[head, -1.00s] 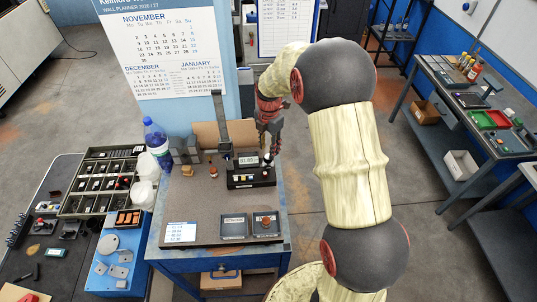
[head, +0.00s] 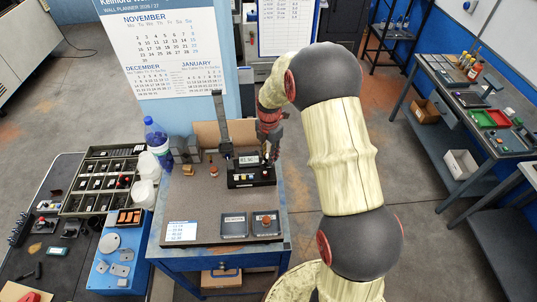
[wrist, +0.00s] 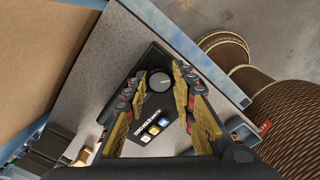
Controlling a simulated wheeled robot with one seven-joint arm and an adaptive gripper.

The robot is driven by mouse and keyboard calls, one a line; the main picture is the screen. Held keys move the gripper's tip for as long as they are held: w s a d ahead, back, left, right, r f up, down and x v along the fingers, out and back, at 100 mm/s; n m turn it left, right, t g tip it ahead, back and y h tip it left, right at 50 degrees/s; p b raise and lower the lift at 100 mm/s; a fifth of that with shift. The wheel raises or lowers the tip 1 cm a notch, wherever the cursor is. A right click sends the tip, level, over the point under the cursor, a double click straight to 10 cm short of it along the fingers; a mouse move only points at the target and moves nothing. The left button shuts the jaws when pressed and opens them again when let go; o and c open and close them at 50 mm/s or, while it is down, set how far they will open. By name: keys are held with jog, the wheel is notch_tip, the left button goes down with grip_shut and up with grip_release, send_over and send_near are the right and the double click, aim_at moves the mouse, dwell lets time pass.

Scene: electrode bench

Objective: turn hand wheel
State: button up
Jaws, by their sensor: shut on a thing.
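The hand wheel (wrist: 159,82) is a small dark grey round knob with a pale mark on its rim. It sits on a black instrument box (wrist: 152,104) with white, yellow and blue buttons. In the wrist view my gripper (wrist: 160,76) has one fingertip on each side of the wheel, shut on it. In the head view the box (head: 240,182) stands at the back right of the blue bench's grey top (head: 200,208), with a small display above it. My gripper (head: 268,158) reaches down at its right end and hides the wheel there.
A thin dark post (head: 222,125) rises just left of the box. Two small grey boxes (head: 234,225) and a white card (head: 182,231) lie at the bench front. A blue-capped bottle (head: 156,140) stands left. The bench middle is clear.

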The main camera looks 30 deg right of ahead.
grip_shut()
jog(key=shift+m, duration=0.3)
jog(key=m+b, duration=0.2)
jog(key=m, duration=0.1)
jog(key=m+b, duration=0.1)
jog(key=m, duration=0.5)
jog(key=m+b, duration=0.1)
jog(key=m, duration=0.4)
jog(key=shift+b, duration=0.3)
jog(key=m, duration=0.5)
jog(key=shift+r+b, duration=0.1)
jog(key=shift+b, duration=0.25)
jog(key=shift+w+m, duration=0.1)
jog(key=shift+m, duration=0.2)
